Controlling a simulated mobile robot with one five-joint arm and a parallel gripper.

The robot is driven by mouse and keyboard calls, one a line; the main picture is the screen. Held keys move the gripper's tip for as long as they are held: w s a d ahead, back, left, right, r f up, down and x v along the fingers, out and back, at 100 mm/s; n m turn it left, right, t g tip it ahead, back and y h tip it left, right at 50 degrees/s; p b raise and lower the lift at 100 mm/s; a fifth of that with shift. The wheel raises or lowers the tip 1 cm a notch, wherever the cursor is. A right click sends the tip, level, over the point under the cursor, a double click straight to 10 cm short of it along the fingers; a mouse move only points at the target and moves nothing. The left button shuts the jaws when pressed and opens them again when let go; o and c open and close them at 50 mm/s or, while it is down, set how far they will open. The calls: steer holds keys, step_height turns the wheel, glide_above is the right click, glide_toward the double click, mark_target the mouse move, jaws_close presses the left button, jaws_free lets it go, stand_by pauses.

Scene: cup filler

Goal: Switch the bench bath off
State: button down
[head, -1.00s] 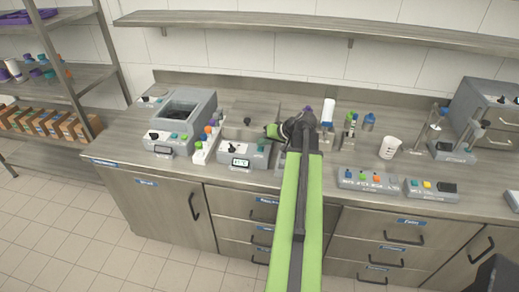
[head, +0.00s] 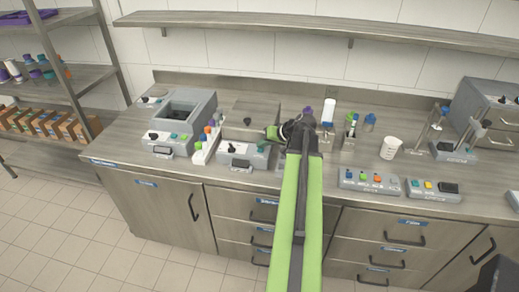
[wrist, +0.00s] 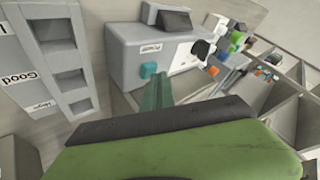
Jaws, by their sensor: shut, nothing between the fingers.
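A grey bench unit with an open well (head: 188,106) stands at the left of the bench. A smaller grey unit with a flat top (head: 250,121) stands to its right. Its front has a black knob (head: 232,149), a teal button (head: 261,147) and a small display (head: 241,163), now dark. I cannot read which unit is named the bath. My gripper (head: 271,133) is shut and empty, low over the right end of the smaller unit. In the wrist view, the shut fingers (wrist: 158,92) are close to the teal button (wrist: 148,71); I cannot tell whether they touch.
A white rack of coloured caps (head: 204,148) stands between the two units. A grey holder with labelled slots (wrist: 62,60) is at the left in the wrist view. Control boxes (head: 367,181) and a white cup (head: 390,147) stand to the right. A shelf (head: 300,24) hangs above.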

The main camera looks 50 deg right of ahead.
mark_target(262, 149)
steer(key=shift+r+p, duration=0.55)
steer(key=shift+r, duration=0.1)
step_height(262, 149, up, 6)
steer(key=p, duration=0.6)
steer(key=shift+w+a, duration=0.1)
